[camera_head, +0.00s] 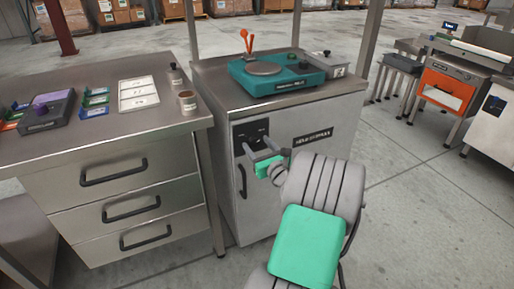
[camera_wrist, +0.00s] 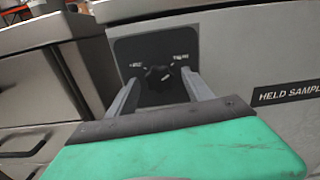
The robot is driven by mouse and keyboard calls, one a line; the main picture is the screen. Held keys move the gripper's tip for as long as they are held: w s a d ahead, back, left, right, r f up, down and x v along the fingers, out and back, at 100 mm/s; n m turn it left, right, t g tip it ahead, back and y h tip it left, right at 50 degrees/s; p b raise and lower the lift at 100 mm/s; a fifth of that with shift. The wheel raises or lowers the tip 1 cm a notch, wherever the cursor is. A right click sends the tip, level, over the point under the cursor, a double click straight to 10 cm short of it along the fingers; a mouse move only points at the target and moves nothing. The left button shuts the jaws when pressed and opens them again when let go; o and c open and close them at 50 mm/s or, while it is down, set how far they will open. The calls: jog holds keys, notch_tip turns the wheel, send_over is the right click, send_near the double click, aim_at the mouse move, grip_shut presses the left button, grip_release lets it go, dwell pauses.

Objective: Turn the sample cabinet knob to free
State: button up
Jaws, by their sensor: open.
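The sample cabinet (camera_head: 310,165) is a light grey box with a dark label reading "HELD SAMPLES" on its front. A black plate (camera_head: 240,150) on its upper left front carries the knob, which shows as a dark knob (camera_wrist: 158,77) in the wrist view, between two small white markings too small to read surely. My gripper (camera_head: 258,146) is in front of the plate with its fingers pointing at it. In the wrist view my gripper (camera_wrist: 160,92) is open, one finger on each side of the knob. I cannot tell whether either finger touches it.
A teal scale (camera_head: 277,72) with an orange-handled item stands on the cabinet top. A vertical black handle (camera_head: 242,181) is below the plate. A steel drawer bench (camera_head: 110,140) stands close on the left. Open floor (camera_head: 400,190) lies to the right.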

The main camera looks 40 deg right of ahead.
jog(key=shift+w+d, duration=0.1)
jog(key=shift+w, duration=0.25)
jog(key=shift+c, duration=0.3)
grip_shut()
